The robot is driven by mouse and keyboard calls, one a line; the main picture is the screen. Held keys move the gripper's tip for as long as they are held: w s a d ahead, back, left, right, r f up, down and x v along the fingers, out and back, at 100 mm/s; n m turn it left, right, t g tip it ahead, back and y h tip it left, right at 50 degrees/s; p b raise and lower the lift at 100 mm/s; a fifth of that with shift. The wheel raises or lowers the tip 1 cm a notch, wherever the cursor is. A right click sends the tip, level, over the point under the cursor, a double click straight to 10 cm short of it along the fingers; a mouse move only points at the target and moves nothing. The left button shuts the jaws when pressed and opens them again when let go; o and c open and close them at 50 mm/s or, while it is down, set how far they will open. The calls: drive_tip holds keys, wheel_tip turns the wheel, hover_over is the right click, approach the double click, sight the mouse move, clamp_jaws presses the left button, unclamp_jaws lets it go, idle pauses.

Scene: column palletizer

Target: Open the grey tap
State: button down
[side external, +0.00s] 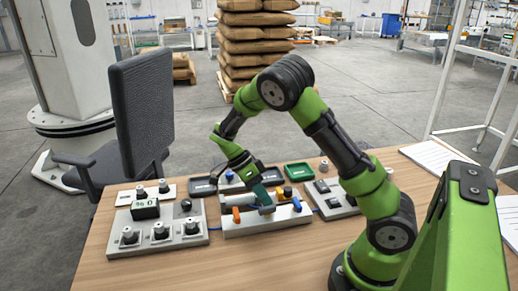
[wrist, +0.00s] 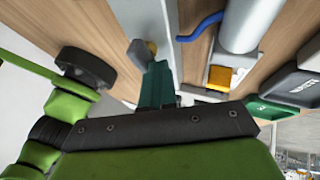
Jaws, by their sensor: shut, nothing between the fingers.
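My gripper (side external: 263,199) is shut and empty, with its teal fingers pointing down over the middle panel (side external: 248,227). In the wrist view the closed fingers (wrist: 156,85) reach up toward a small grey piece (wrist: 139,52) with a yellowish side, which may be the grey tap's handle. The fingertips are right beside this piece; I cannot tell whether they touch it. The panel carries an orange handle (side external: 236,214), a blue handle (side external: 297,204) and a yellow part (side external: 288,191). My fingers partly hide the panel's middle, so the grey tap is not clear in the side view.
A panel with several black knobs (side external: 159,231) stands to the left, and another control box (side external: 330,202) to the right. Dark trays and a green tray (side external: 299,171) lie behind. An office chair (side external: 145,110) is at the left table edge. The front of the table is clear.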

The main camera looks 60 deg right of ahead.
drive_tip(key=shift+s+a, duration=0.4)
drive_tip(key=shift+a, duration=0.3)
drive_tip(key=d+v, duration=0.1)
drive_tip(key=v, duration=0.9)
drive_tip(key=shift+w+d, duration=0.4)
drive_tip(key=shift+w, duration=0.05)
